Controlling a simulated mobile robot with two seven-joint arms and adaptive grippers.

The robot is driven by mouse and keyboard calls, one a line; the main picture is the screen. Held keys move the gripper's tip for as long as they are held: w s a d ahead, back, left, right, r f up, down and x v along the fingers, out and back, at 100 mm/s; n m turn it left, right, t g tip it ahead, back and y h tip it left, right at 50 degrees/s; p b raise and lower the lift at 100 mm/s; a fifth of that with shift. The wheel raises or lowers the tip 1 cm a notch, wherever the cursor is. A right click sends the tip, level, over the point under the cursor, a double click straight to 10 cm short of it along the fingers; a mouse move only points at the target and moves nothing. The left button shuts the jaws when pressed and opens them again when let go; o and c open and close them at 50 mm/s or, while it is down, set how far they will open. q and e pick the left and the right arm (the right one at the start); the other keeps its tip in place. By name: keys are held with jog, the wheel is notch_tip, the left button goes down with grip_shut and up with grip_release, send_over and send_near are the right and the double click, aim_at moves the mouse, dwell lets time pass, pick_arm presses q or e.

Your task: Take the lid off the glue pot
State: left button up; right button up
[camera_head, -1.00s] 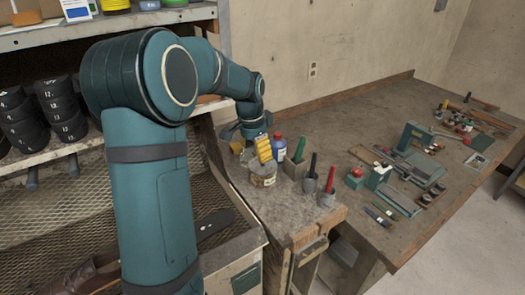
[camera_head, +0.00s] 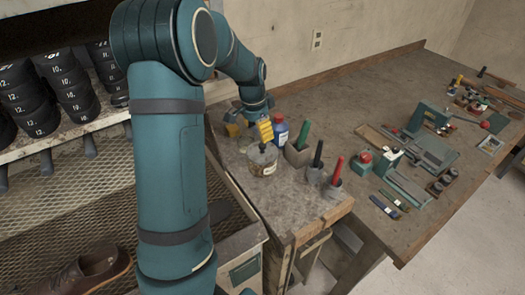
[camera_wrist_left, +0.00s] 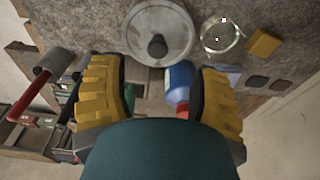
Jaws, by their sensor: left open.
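The glue pot (camera_head: 262,163) is a squat, clear jar with a pale label, standing on the near left part of the bench. My left gripper (camera_head: 265,131) is just above the pot, open, with yellow ribbed fingers. In the left wrist view the fingers (camera_wrist_left: 160,80) are spread wide and empty, with the knob beyond and between them. They do not appear to touch the lid. My right gripper is not in view.
A blue bottle (camera_head: 280,132) stands close behind the pot. A grey holder (camera_head: 297,155) with a green handle and cups with black and red handles stand to its right. In the left wrist view a clear round glass (camera_wrist_left: 222,34) and a yellow block (camera_wrist_left: 263,43) lie beside the lid.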

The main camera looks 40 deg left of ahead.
aim_at(262, 144)
pick_arm(q)
jog(key=f, duration=0.5)
jog(key=w+f, duration=0.1)
jog(key=f, duration=0.1)
jog(key=shift+w+d+f, duration=0.1)
jog(key=shift+d+f, duration=0.1)
jog(key=shift+d, duration=0.05)
grip_shut()
